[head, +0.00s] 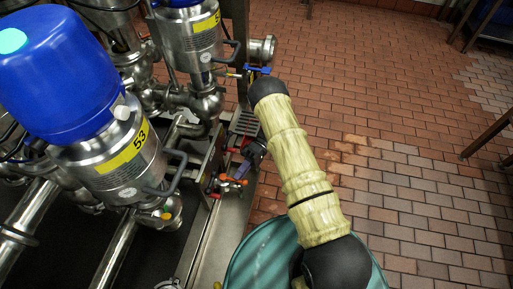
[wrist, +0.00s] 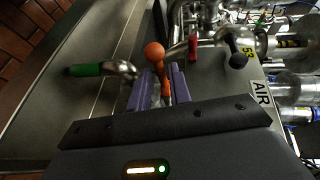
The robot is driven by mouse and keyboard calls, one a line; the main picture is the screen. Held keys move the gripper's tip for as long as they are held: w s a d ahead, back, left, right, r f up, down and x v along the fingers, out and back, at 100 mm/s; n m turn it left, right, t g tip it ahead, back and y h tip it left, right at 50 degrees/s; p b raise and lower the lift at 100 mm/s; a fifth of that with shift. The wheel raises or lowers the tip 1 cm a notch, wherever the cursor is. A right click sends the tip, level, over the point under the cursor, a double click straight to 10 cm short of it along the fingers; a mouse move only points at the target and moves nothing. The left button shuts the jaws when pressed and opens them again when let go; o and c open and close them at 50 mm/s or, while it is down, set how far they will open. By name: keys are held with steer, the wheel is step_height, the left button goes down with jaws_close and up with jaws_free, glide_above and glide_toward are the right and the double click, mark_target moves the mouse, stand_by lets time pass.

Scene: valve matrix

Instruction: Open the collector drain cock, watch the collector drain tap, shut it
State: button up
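My gripper (wrist: 160,75) has two purple fingers that stand apart. An orange lever with a ball knob (wrist: 154,52) rises between them in the wrist view, its stem nearer the right finger; I cannot tell if they touch. In the head view my gripper (head: 241,172) is low beside the pipework, at a small valve with orange-red handle parts (head: 228,182). No label shows which fitting is the collector drain cock or the drain tap. A green-handled lever (wrist: 86,70) on a bent metal pipe lies left of the fingers. No flow of liquid is visible.
A red handle (wrist: 193,47) and a black-knobbed lever (wrist: 236,58) are close right of the fingers. Blue-capped valves (head: 58,75) crowd the left of the head view. A blue handle (head: 258,69) sits farther back. Brick floor (head: 400,120) is open at right.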

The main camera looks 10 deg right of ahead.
steer(key=v, duration=1.4)
steer(key=shift+w+r+b, duration=0.15)
steer(key=shift+w+b, duration=0.3)
steer(key=shift+d, duration=0.1)
